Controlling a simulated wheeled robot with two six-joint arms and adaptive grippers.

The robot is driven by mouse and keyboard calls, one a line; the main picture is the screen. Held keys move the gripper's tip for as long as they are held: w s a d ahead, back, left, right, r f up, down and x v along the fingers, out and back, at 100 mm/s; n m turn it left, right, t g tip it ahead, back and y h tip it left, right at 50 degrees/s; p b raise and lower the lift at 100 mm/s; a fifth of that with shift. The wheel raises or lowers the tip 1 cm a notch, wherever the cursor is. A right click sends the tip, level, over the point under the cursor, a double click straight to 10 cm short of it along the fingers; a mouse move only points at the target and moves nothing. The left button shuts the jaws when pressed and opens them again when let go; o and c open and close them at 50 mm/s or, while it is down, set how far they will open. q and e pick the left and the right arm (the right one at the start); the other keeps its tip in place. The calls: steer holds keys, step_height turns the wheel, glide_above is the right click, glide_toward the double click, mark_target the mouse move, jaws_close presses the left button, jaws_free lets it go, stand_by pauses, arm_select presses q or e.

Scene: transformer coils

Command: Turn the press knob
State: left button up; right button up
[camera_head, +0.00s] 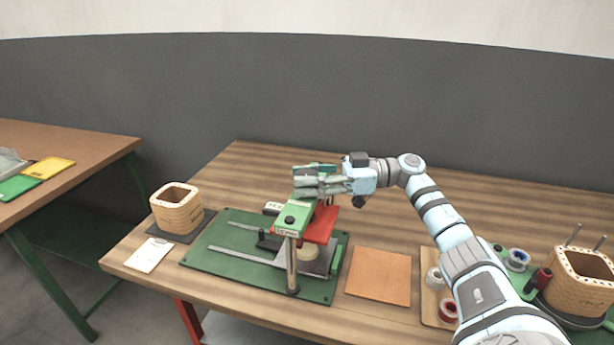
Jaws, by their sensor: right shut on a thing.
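The press stands on a green base plate (225,243) in the middle of the table. Its green top block (293,216) sits on a metal post, with a red part (321,226) beside it. My right gripper (304,181) reaches in from the right to the upper end of the press. It is shut on the press knob, which the fingers mostly hide. I cannot make out the knob's own shape. My left gripper is not in view.
A tan coil (177,209) and a white card (149,255) lie left of the press. A brown square pad (379,276) lies to its right. Spools (448,311) and another coil (579,282) stand at the right. A second table (70,160) is at the left.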

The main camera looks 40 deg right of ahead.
mark_target(306, 174)
steer(key=shift+w+d+n+g+y+b, duration=0.1)
steer(key=shift+n+g+y+b, duration=0.6)
steer(key=shift+n+g+b, duration=0.3)
steer(key=shift+r+n+g+y+b, duration=0.1)
steer(key=shift+n+g+y+b, duration=0.25)
steer(key=shift+g+b, duration=0.5)
steer(key=o, duration=1.1)
steer(key=shift+o, duration=0.2)
steer(key=shift+r, duration=0.1)
step_height(306, 174, up, 10)
steer(key=shift+f, duration=0.1)
